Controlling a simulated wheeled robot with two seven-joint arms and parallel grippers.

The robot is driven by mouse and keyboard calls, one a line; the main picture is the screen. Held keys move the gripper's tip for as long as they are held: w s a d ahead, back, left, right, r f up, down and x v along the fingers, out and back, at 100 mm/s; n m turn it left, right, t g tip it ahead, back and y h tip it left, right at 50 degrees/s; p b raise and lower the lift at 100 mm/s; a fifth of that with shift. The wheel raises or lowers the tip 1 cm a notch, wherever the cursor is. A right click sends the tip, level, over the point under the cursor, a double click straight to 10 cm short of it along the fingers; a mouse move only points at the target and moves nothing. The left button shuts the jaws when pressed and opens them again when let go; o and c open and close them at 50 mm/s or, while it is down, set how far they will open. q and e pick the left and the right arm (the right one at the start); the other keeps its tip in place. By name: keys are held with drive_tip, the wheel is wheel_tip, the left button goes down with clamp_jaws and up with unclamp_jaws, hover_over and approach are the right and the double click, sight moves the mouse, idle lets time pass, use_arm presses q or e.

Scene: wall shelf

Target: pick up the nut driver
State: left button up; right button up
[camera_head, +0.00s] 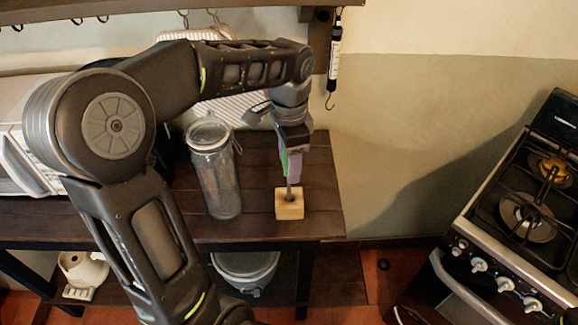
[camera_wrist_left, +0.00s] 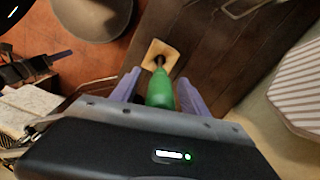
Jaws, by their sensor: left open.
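The nut driver has a green handle (camera_wrist_left: 160,93) and a thin shaft (camera_head: 290,188). It stands upright with its lower end in the hole of a small wooden block (camera_head: 290,209), which also shows in the left wrist view (camera_wrist_left: 172,52). My left gripper (camera_head: 289,170) points down over it. In the left wrist view its purple fingers (camera_wrist_left: 159,78) are open, one on each side of the handle. I cannot tell whether either finger touches it. A dark part with a purplish bar (camera_wrist_left: 58,56) at the left wrist view's left edge looks like my right gripper; its jaws are unclear.
A tall glass jar (camera_head: 216,175) stands on the dark wooden shelf (camera_head: 320,190), left of the block. A hanging scale with a hook (camera_head: 335,60) is on the wall behind. A stove (camera_head: 520,220) stands at the right. The shelf right of the block is clear.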

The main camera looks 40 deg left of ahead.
use_arm(q)
drive_tip(key=shift+c, duration=0.4)
clamp_jaws()
idle(1.1)
